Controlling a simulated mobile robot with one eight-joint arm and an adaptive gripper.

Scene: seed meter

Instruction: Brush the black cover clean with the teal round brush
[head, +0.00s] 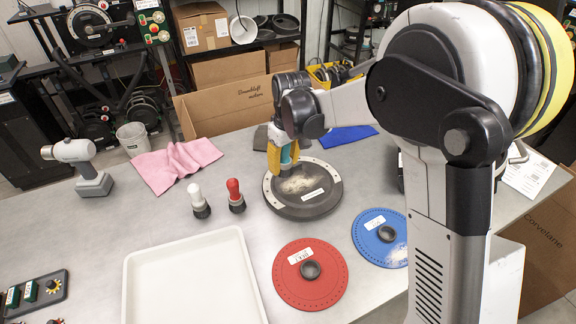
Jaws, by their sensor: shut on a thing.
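The black cover (312,205) is a round dark disc with a pale rim on its left side and a white label. It lies on the grey table, with a beige dusty patch (297,184) on its upper part. My gripper (284,156) points down over the far part of the cover, with yellow fingers. It is shut on the teal round brush (287,154), of which only a teal part shows between the fingers. The brush's lower end is mostly hidden, so I cannot tell whether it touches the cover.
Red (311,290) and blue (380,252) discs with black knobs lie nearer and to the right. A white tray (133,290) is at the front. White (197,199) and red (236,194) handled tools stand left of the cover. A pink cloth (172,164) lies farther left.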

